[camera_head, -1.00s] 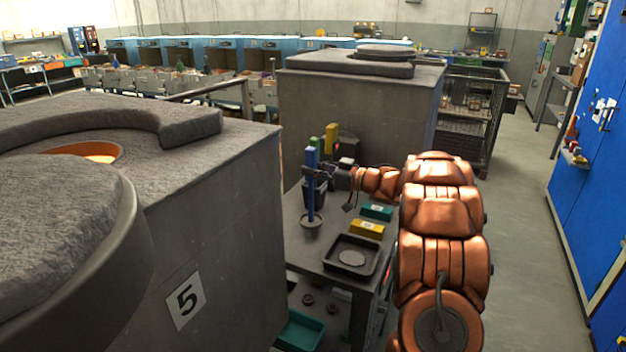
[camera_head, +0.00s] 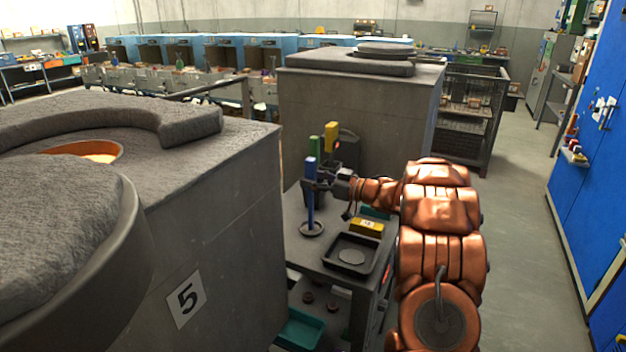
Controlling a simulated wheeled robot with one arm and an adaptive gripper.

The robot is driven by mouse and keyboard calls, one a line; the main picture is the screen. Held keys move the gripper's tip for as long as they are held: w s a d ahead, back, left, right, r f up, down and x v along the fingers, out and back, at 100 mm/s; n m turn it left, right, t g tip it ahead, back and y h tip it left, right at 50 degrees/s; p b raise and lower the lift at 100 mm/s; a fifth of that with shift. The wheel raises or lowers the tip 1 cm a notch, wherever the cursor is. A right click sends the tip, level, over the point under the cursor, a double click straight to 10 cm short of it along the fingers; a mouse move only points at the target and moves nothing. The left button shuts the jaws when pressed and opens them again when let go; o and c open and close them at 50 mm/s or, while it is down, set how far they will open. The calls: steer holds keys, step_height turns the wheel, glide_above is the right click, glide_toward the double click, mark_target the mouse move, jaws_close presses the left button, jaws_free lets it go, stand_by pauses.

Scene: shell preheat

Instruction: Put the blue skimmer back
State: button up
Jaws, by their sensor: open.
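The blue skimmer (camera_head: 310,212) stands upright at the left side of the grey table, its blue handle on top and its dark round disc (camera_head: 312,229) at the bottom. The disc appears to be at the table top, but I cannot tell for sure whether it touches. My gripper (camera_head: 314,183) is open at the middle of the blue handle, reaching in from the right. The fingers are small and dark here, so any contact with the handle is unclear. A green handle (camera_head: 330,137) and a yellow handle (camera_head: 345,132) stand behind it.
A dark tray (camera_head: 372,262) and a yellow block (camera_head: 367,226) lie on the table (camera_head: 306,262). A teal block (camera_head: 375,212) is partly behind my arm. Furnace 5 (camera_head: 235,215) borders the table on the left. Another grey furnace (camera_head: 350,105) stands behind.

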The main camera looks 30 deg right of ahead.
steer(key=shift+r, duration=0.15)
steer(key=b+v, duration=0.1)
steer(key=v, duration=1.1)
